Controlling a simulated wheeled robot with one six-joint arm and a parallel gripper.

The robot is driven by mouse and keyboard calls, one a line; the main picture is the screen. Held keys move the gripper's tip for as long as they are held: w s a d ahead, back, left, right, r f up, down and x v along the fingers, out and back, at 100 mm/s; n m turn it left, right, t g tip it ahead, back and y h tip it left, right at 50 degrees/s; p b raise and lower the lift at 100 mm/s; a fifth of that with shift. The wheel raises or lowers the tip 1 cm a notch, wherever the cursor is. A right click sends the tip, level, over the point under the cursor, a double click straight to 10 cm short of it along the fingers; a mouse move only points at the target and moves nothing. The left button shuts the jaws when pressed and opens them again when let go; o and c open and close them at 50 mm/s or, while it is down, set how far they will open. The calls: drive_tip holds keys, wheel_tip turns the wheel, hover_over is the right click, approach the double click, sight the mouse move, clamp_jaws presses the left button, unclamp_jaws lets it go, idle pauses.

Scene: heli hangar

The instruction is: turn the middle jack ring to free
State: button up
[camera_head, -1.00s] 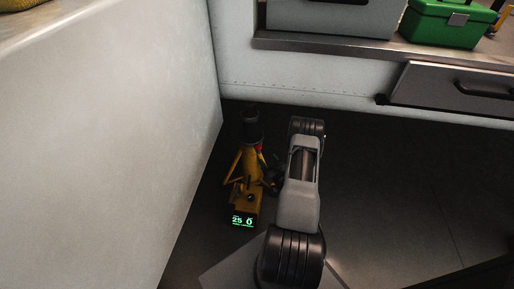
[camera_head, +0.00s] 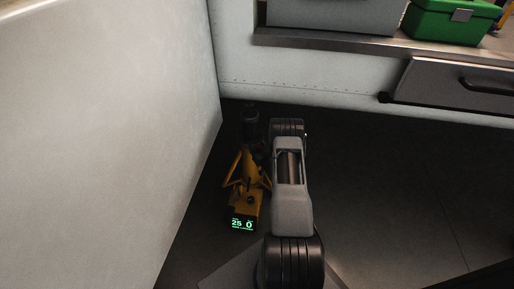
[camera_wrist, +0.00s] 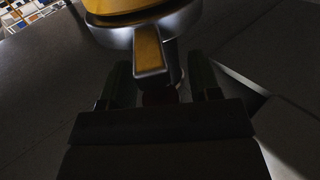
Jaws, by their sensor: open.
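The yellow jack (camera_head: 245,185) stands on the dark floor beside the pale wall, with a dark upper part (camera_head: 250,125) and a lit green display (camera_head: 242,224) reading 25 and 0. My arm covers its right side in the head view. In the wrist view a metal ring (camera_wrist: 110,36) with a yellow top shows at the upper middle. A yellow-faced tab (camera_wrist: 149,50) sticks out from it towards my gripper. My gripper (camera_wrist: 159,66) is open, with one dark finger on each side of the tab. Contact cannot be told. The gripper is hidden in the head view.
The pale wall (camera_head: 110,140) rises close on the left. A bench edge (camera_head: 330,45) with a drawer (camera_head: 455,92) and a green case (camera_head: 447,22) lies at the back. The floor (camera_head: 400,190) to the right is clear.

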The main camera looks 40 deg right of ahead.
clamp_jaws()
idle(0.4)
